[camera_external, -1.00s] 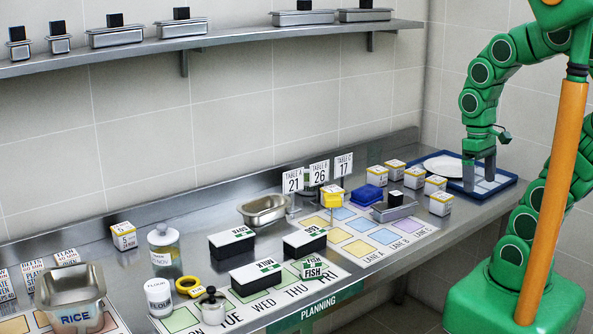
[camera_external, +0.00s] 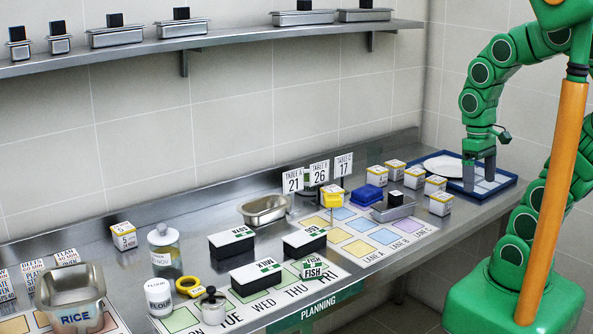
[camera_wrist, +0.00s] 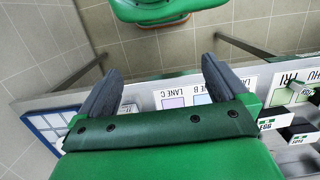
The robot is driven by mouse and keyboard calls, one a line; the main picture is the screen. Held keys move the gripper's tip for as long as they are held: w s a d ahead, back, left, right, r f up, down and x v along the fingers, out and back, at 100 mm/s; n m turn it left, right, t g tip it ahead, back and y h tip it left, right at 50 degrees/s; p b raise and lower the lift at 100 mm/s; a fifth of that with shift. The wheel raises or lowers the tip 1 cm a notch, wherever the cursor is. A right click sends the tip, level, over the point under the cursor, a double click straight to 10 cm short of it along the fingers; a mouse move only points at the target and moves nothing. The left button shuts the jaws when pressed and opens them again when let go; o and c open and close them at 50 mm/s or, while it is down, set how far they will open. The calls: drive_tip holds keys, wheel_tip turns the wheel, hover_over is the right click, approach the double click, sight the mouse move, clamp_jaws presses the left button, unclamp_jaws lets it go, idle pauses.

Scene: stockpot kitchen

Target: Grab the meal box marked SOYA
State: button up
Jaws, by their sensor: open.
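The box that seems to be marked SOYA (camera_external: 231,243) is black with a white and green top, its lettering upside down in the outside view. It sits at the back left of the planning board. Two similar black boxes stand near it, one in front (camera_external: 256,276) and one to the right (camera_external: 305,243). My gripper (camera_external: 480,187) is open and empty, pointing down over the blue tray at the far right end of the counter, well away from the box. In the wrist view its two fingers (camera_wrist: 160,66) are spread apart.
A green-and-white FISH box (camera_external: 313,269) sits at the board's front right. A steel pan (camera_external: 264,210), table number signs (camera_external: 319,173), a jar (camera_external: 164,250) and a yellow ring (camera_external: 188,286) stand around. Small white boxes (camera_external: 440,204) stand between the boards and the blue tray (camera_external: 508,184).

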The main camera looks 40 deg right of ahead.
sight(232, 234)
drive_tip(key=shift+c, duration=0.3)
drive_tip(key=w+a+f+m+y, duration=0.1)
drive_tip(key=w+a+m+y, duration=0.3)
drive_tip(key=w+a, duration=0.9)
drive_tip(key=w+a+f+m+y, duration=0.2)
drive_tip(key=w+a+m+y, duration=0.2)
drive_tip(key=w+a, duration=0.85)
drive_tip(key=w+a+f+m+y, duration=0.1)
drive_tip(key=w+a+f+m, duration=0.2)
drive_tip(key=w+a+f, duration=0.1)
drive_tip(key=w+a+f+m+t+y, duration=0.1)
drive_tip(key=w+a+f+m, duration=0.2)
drive_tip(key=w+a, duration=0.4)
drive_tip(key=w+a+f+m+y, duration=0.2)
drive_tip(key=w+a+f+m, duration=0.2)
drive_tip(key=w+a+f, duration=0.1)
drive_tip(key=shift+w+a+t, duration=0.35)
drive_tip(key=shift+w+t, duration=0.05)
drive_tip(key=shift+w, duration=0.2)
drive_tip(key=shift+x, duration=3.9)
drive_tip(key=shift+r, duration=0.1)
drive_tip(key=c, duration=1.3)
